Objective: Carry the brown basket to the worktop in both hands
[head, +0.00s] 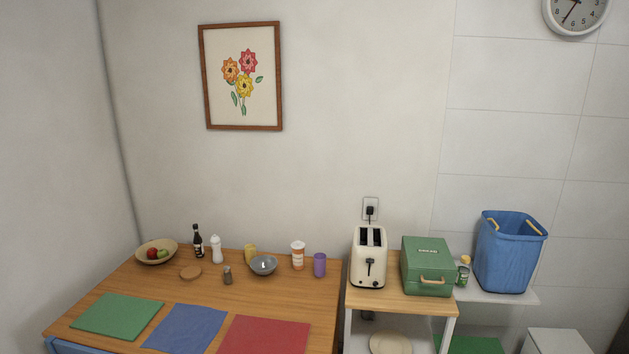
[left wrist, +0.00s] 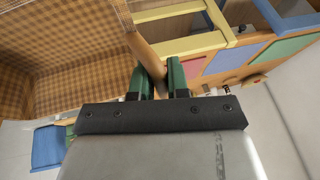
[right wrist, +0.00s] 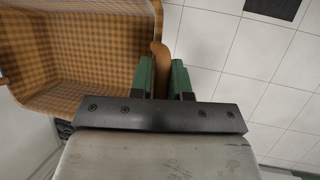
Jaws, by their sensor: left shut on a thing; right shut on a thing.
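The brown basket shows in both wrist views, with a checked lining, in the left wrist view (left wrist: 70,50) and the right wrist view (right wrist: 75,50). The part of its inside that shows is empty. My left gripper (left wrist: 162,78) is shut on a brown handle at one end of the basket. My right gripper (right wrist: 163,78) is shut on the handle at the other end. The head view shows neither the basket nor my grippers. It shows a wooden tabletop (head: 220,291) and a smaller wood-topped stand (head: 385,300); I cannot tell which is the worktop.
The table carries green (head: 117,315), blue (head: 185,328) and red (head: 264,335) mats, a fruit bowl (head: 156,252), a grey bowl (head: 263,265) and bottles. A toaster (head: 369,257) and green box (head: 427,266) fill the stand. A blue bin (head: 508,255) is right. A yellow chair (left wrist: 185,45) is near the left gripper.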

